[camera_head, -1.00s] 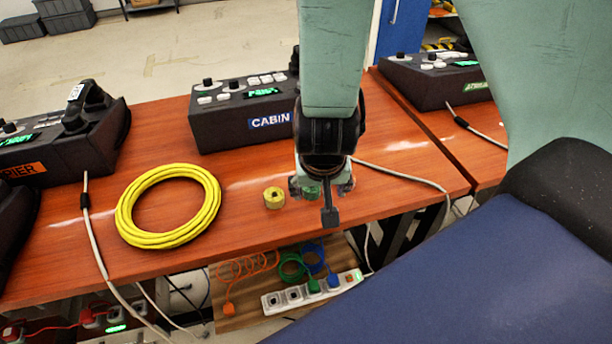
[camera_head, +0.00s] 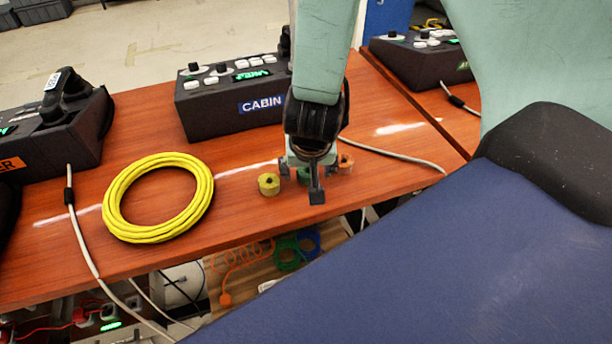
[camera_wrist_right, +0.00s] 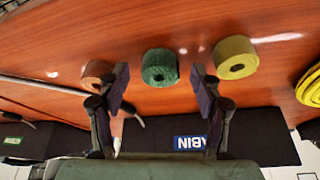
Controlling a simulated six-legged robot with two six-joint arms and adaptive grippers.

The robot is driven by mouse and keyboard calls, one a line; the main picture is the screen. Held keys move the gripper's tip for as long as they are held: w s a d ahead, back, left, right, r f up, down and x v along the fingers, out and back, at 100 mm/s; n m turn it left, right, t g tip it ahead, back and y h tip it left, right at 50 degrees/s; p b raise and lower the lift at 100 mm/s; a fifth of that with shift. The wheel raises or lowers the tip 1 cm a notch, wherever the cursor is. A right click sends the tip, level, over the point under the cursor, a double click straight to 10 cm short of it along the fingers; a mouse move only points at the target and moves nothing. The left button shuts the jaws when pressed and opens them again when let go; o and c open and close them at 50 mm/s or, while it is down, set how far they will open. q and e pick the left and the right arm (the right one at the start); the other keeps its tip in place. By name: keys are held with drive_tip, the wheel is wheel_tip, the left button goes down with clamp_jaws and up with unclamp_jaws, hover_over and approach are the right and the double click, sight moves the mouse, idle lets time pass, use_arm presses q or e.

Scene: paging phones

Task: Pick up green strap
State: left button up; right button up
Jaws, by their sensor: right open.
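The green strap (camera_wrist_right: 160,67) is a small rolled coil standing on the wooden table. In the right wrist view it sits between the spread fingers of my right gripper (camera_wrist_right: 160,90), a little beyond their tips. The fingers do not appear to touch it. In the head view only a bit of the green strap (camera_head: 303,175) shows behind my right gripper (camera_head: 308,172), which is open and over the table's front part. A yellow strap roll (camera_head: 268,184) is on its left and an orange-brown roll (camera_head: 345,163) on its right. My left gripper is out of view.
A large yellow cable coil (camera_head: 112,205) lies left on the table (camera_head: 250,215). The CABIN phone unit (camera_head: 215,108) stands behind the rolls, and another unit (camera_head: 60,125) is at the left. A pale cable (camera_head: 400,157) runs right. Coloured cables (camera_head: 287,253) lie below the table.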

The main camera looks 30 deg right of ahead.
drive_tip(key=shift+d, duration=0.15)
drive_tip(key=shift+c, duration=0.2)
drive_tip(key=shift+w, duration=0.1)
drive_tip(key=c, duration=0.9)
drive_tip(key=shift+r, duration=0.1)
